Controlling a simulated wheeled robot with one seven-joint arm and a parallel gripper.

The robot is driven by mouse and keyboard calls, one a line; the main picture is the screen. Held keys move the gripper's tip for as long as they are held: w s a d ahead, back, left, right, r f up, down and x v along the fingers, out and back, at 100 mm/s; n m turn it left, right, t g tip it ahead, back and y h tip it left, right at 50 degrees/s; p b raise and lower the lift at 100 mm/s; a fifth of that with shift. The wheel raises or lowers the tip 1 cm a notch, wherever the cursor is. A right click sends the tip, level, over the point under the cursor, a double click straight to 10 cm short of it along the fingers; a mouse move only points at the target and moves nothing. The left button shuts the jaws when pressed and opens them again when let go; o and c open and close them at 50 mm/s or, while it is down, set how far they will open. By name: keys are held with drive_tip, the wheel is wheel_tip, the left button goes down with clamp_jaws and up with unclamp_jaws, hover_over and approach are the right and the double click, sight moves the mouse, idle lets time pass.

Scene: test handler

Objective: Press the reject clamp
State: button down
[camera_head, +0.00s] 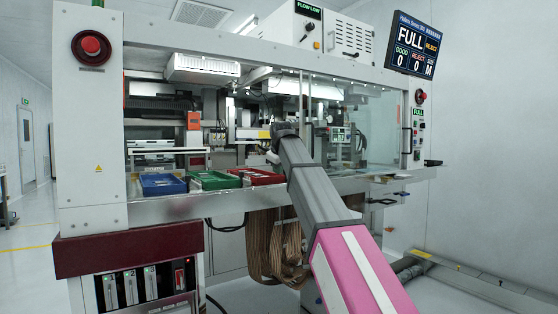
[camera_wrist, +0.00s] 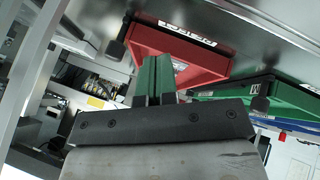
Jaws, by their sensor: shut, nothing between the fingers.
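The red tray (camera_wrist: 180,50) fills the top middle of the wrist view, its white label upside down. A small black block (camera_wrist: 115,49), which looks like the reject clamp, is at the tray's left corner, left of my fingertips. In the head view the red tray (camera_head: 256,177) is the rightmost of three on the machine's front ledge. My gripper (camera_wrist: 155,62) is shut and empty, its green fingertips together, overlapping the red tray in the picture. I cannot tell whether they touch it. In the head view my arm hides the fingertips and clamp.
The green tray (camera_head: 214,180) and blue tray (camera_head: 163,183) sit left of the red one. A similar black block (camera_wrist: 262,103) is at the green tray in the wrist view. A metal beam (camera_wrist: 32,80) crosses the left side there. A sign (camera_head: 411,46) reads FULL.

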drive_tip(key=w, duration=0.1)
drive_tip(key=w+d, duration=0.2)
drive_tip(key=shift+w+f, duration=0.15)
drive_tip(key=shift+w, duration=0.2)
drive_tip(key=shift+w+d, duration=0.55)
drive_tip(key=shift+d, duration=0.25)
